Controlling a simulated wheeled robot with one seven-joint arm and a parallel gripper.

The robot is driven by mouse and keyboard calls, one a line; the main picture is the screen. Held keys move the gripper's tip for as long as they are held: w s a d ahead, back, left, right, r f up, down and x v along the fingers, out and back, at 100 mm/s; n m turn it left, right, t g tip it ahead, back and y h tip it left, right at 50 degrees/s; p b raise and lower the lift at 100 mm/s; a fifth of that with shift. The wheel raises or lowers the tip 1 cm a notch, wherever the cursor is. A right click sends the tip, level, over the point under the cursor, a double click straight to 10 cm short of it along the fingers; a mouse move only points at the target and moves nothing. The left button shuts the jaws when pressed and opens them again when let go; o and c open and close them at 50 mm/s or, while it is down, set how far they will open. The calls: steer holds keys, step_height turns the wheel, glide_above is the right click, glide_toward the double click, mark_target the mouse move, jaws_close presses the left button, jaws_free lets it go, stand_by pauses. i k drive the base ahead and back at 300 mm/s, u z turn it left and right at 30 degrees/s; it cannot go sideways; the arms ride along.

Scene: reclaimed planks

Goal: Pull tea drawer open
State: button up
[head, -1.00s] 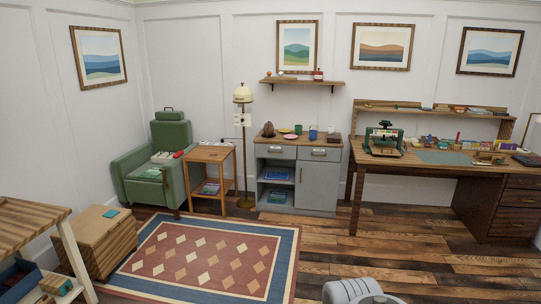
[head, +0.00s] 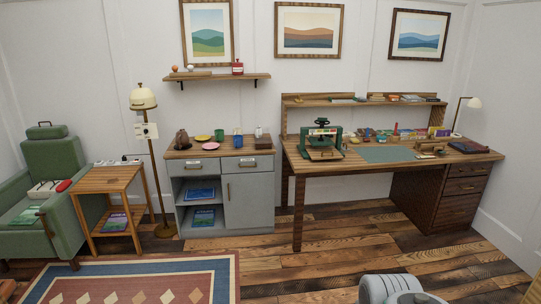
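The grey cabinet (head: 261,203) with a wooden top stands against the back wall, left of the desk. It has two drawers side by side under the top, a left drawer (head: 177,168) and a right drawer (head: 232,166), each with a handle on its front. Both look shut. Any labels are too small to read, so I cannot tell which is the tea drawer. Below are open shelves with books on the left and a shut door on the right. My gripper is not in view; only a grey-white part of my arm shows at the bottom right.
Mugs, saucers and a brown pot (head: 182,140) stand on the cabinet top. A floor lamp (head: 145,103) and side table (head: 108,181) stand left of it; a wooden desk (head: 300,167) stands close on its right. The plank floor in front is clear, with a rug (head: 226,275) at lower left.

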mark_target(202, 166)
steer(key=z, duration=0.15)
steer(key=i, duration=2.45)
steer(key=u, duration=0.55)
steer(key=i, duration=1.15)
steer(key=u, duration=1.7)
steer(key=i, duration=0.9)
steer(key=u, duration=0.55)
